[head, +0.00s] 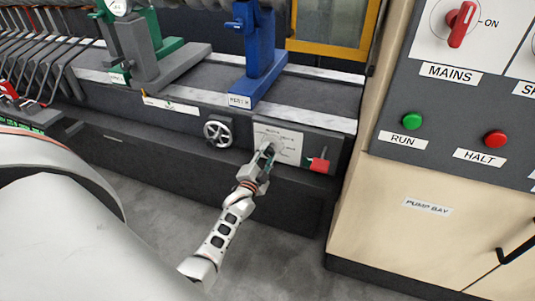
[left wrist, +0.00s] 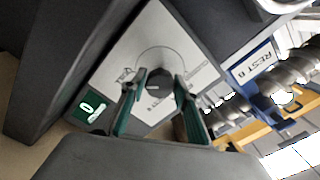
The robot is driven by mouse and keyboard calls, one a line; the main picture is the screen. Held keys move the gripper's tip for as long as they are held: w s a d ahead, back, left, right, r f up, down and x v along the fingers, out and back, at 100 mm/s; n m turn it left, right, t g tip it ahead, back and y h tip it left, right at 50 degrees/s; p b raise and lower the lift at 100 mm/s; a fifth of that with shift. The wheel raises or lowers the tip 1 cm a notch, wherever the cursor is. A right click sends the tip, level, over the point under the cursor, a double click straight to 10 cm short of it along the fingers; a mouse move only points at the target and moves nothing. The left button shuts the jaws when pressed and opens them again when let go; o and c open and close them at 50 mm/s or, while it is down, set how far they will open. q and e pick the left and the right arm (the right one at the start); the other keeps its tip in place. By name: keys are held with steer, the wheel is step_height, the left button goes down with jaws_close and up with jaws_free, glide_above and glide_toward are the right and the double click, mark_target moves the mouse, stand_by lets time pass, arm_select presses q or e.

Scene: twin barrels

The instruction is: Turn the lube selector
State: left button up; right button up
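The lube selector is a dark round knob (left wrist: 158,80) on a white plate (left wrist: 192,62) with printed marks around it. In the head view the white plate (head: 291,136) is on the front of the dark machine bed, and my gripper partly hides the knob. My left gripper (head: 268,153) reaches the plate from the front. In the left wrist view its two green-lined fingers (left wrist: 160,82) stand apart, one on each side of the knob. The knob lies between the fingertips; I cannot tell whether they touch it. My right gripper is not in view.
A handwheel (head: 217,134) is left of the plate, and a red part (head: 319,165) is close on its right. The beige cabinet (head: 390,215) with RUN and HALT buttons stands at right. Grey floor is clear in front.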

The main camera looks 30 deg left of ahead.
arm_select(q)
steer(key=shift+o, duration=1)
steer(key=shift+s, duration=0.1)
steer(key=v, duration=0.7)
steer(key=shift+s, duration=0.15)
steer(key=s+d+f+n+g+h, duration=0.2)
steer(key=s+d+f+g+h, duration=0.1)
steer(key=s+d, duration=0.7)
steer(key=s+d+f+n+g+h+p, duration=0.1)
steer(key=s+d+f+g+h, duration=0.3)
steer(key=s+d, duration=0.7)
steer(key=s+f+n, duration=0.1)
steer(key=s+f, duration=0.1)
steer(key=s, duration=0.4)
steer(key=shift+f+n, duration=0.2)
steer(key=shift+n, duration=0.1)
